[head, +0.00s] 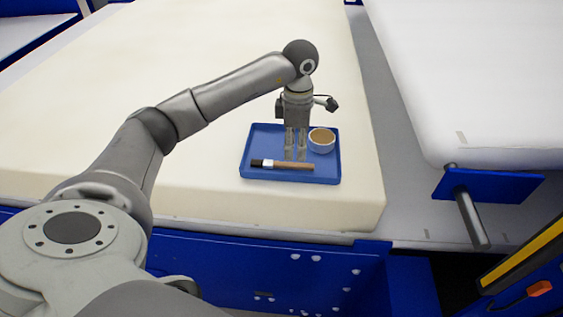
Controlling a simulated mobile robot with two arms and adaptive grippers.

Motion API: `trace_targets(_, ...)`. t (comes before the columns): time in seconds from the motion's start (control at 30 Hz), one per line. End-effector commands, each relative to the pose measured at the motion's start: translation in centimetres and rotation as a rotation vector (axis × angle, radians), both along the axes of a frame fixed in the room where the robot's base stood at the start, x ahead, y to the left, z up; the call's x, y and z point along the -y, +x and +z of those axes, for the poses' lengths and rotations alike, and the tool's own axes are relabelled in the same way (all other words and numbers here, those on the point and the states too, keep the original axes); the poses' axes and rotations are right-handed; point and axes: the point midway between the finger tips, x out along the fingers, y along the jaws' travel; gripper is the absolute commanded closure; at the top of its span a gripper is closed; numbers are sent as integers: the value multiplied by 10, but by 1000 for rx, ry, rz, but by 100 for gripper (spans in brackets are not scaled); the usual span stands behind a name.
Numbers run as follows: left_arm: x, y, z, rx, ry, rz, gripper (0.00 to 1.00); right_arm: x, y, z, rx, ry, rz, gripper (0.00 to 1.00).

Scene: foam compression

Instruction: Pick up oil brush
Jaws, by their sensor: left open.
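The oil brush (293,166) lies across the front part of a blue tray (323,178). Its dark bristle end points left and its brown wooden handle points right. A small white bowl with brown contents (321,140) stands at the tray's back right. My left gripper (295,156) points down over the tray, with its fingertips just behind the brush handle in the picture. It is open, and nothing shows between its fingers. I cannot tell whether the fingers touch the brush. My right gripper is not in view.
The tray rests on a large cream foam block (220,75) near its front right corner. A white block (480,70) stands to the right, across a grey gap. A blue plate with a metal rod (490,186) juts out at its lower corner. Blue machine framing (270,265) runs along the front.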

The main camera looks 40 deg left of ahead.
Motion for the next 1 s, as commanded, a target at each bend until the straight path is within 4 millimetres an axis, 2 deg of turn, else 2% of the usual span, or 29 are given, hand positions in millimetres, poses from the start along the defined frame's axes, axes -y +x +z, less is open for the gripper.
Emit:
trace_targets(0.13,-1,-4,-11,-4,0,-1,59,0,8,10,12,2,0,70)
trace_targets(0.3,-1,-8,-35,-5,-1,-1,59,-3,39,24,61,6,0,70)
trace_targets(0.37,-2,-8,-43,-4,0,1,59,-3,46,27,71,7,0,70)
trace_targets(0.47,-2,-7,-51,-2,0,0,59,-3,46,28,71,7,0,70)
trace_targets(0.7,-1,-7,-53,1,-1,-1,59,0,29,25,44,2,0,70)
trace_targets(0.83,-1,-7,-53,0,0,-1,76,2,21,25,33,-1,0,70)
trace_targets(1.0,-1,-7,-53,0,0,-1,98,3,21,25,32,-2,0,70)
